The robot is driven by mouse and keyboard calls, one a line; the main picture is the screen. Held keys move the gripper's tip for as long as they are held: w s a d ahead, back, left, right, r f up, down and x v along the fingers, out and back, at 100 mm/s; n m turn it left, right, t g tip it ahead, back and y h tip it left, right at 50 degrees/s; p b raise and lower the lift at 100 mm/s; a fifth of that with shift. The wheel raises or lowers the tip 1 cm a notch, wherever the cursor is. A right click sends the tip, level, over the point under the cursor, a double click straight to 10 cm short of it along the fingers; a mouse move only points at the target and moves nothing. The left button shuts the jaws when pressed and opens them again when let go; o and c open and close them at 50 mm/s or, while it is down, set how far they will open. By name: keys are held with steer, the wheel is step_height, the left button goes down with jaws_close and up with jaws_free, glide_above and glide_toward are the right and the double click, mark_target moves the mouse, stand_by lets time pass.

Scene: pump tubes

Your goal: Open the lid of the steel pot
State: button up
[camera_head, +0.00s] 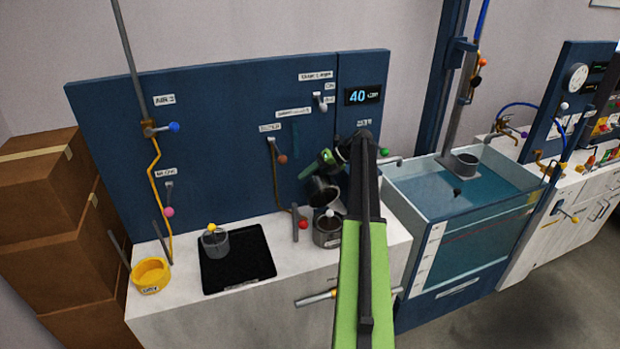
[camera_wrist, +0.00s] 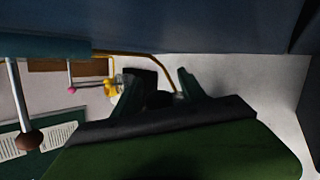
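The steel pot (camera_head: 327,236) is a small grey pot at the right of the white counter, with a pale knob at its top. A dark round piece (camera_head: 322,192) stands tilted just above and behind it; I cannot tell whether this is its lid. My gripper (camera_head: 318,163) is above the pot, near the blue panel, and apart from it. In the wrist view my gripper (camera_wrist: 158,78) has its two dark fingers spread. A dark shape shows between them, too dim to name. The arm hides part of the area right of the pot.
A glass jar (camera_head: 215,243) with a yellow knob stands on a black mat (camera_head: 255,262). A yellow cup (camera_head: 150,275) is at the left. The blue panel (camera_head: 220,130) carries valves and levers behind the counter. A water tank (camera_head: 470,200) is at the right.

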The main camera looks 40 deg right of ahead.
steer(key=shift+r, duration=0.15)
steer(key=p+v, duration=1.1)
steer(key=v, duration=0.6)
steer(key=shift+s+d, duration=0.15)
